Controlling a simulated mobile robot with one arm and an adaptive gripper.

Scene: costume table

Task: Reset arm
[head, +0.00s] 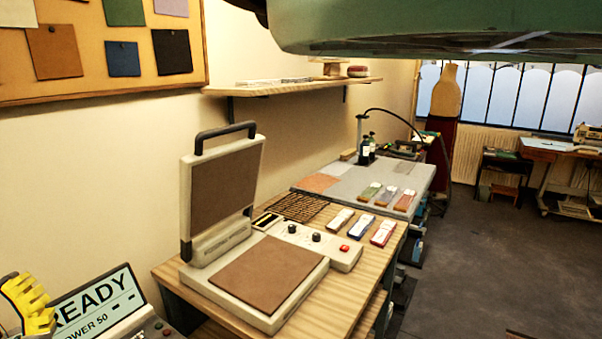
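The task names only my arm, and my gripper is not in view. A large green rounded body fills the top right edge of the head view; I cannot tell what it belongs to. A heat press (265,280) stands on a wooden table (340,305), its upper plate (228,180) raised and a brown pad on its lower plate. A panel with knobs and a red button sits on its right side.
A display reading READY (92,310) and a yellow ribbed object (30,303) are at the lower left. A grey table (400,172) with small blocks and bottles stands behind. A wall shelf (290,88) juts out above. Open floor (490,250) lies at right.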

